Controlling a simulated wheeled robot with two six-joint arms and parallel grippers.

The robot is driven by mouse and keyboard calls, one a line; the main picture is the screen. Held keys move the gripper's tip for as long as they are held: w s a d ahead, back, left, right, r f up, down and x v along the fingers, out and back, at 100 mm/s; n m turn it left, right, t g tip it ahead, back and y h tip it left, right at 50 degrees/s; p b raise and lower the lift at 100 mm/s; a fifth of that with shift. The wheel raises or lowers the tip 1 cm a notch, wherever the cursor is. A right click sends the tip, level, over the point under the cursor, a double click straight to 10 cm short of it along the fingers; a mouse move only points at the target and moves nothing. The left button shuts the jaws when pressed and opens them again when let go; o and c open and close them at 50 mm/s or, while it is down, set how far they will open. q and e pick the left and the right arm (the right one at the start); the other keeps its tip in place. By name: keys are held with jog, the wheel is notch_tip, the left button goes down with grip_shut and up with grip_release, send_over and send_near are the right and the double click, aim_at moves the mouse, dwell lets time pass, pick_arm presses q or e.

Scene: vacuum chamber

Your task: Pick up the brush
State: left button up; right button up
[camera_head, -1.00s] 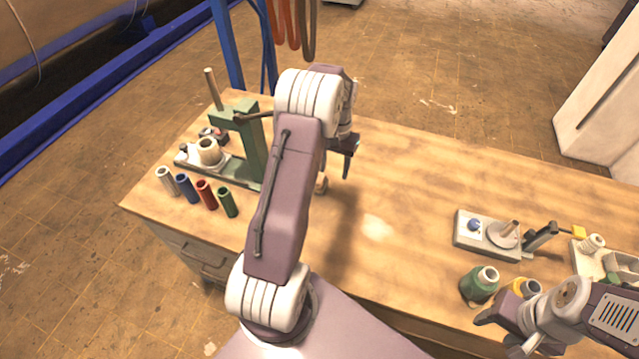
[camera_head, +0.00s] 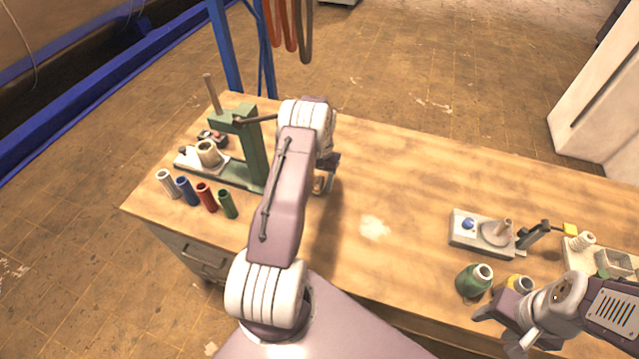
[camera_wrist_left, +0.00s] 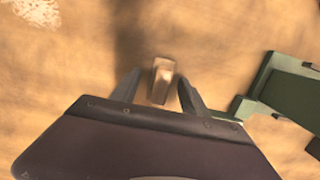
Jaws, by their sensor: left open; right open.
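The brush (camera_wrist_left: 161,80) shows in the left wrist view as a short, blurred brown wooden piece on the table, between the two fingers of my left gripper (camera_wrist_left: 158,84). The fingers are open, one on each side of it; I cannot tell whether they touch it. In the head view the brush (camera_head: 319,184) is a small brown piece mostly hidden under my left gripper (camera_head: 328,176). My right gripper (camera_head: 490,328) is open and empty at the lower right, near the table's front edge.
A green winding stand (camera_head: 250,150) is close left of my left arm, with several coloured spools (camera_head: 207,197) before it. A white device with a disc (camera_head: 482,233), a green thread cone (camera_head: 474,281) and a white tray (camera_head: 585,262) stand at the right. The table's middle (camera_head: 410,190) is clear.

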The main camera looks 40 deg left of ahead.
aim_at(319, 180)
pick_arm(q)
jog(key=shift+s+f, duration=0.1)
jog(key=shift+f, duration=0.3)
grip_shut()
jog(key=shift+r, duration=0.15)
notch_tip(319, 180, up, 10)
jog(key=shift+f+b, duration=0.1)
jog(key=shift+b, duration=0.75)
